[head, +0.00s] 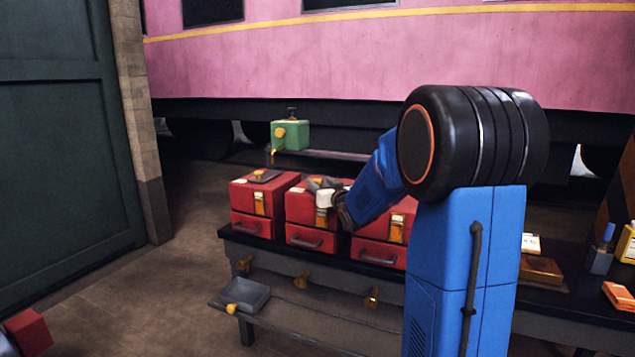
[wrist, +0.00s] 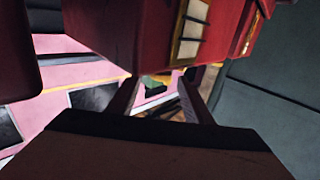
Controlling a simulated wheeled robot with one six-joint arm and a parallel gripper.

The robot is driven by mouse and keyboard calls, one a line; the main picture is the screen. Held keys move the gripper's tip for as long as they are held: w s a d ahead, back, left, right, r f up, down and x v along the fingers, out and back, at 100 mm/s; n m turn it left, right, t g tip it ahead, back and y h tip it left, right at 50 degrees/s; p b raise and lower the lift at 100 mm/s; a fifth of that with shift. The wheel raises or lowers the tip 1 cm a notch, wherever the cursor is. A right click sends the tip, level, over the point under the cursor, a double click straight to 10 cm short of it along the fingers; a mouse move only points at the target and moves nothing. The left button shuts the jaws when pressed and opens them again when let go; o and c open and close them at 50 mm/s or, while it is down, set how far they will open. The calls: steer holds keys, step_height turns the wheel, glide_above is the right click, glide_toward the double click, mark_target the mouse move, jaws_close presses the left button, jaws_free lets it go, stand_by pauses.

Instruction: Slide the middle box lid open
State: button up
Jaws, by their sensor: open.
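Three red boxes stand in a row on a dark bench in the head view. The middle box (head: 306,208) has a brass label plate, a drawer with a dark handle below, and a grey piece on its top. My gripper (head: 328,194) is at the upper front right of this box and hides part of its top and front. In the wrist view, my gripper (wrist: 161,82) has its two fingers apart, with only background seen between them. A red box body (wrist: 130,35) fills the top of that view, close to the fingers. I cannot tell whether they touch the lid.
The left red box (head: 262,200) and right red box (head: 384,252) flank the middle one closely. A green box (head: 290,135) stands behind. A grey tray (head: 245,294) lies on the lower shelf. Small cartons and bottles (head: 601,258) stand at the bench's right end.

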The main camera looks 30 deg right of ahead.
mark_target(319, 182)
steer(key=shift+w+d, duration=0.15)
steer(key=shift+w, duration=0.85)
steer(key=shift+w+d, duration=0.1)
steer(key=shift+w, duration=0.9)
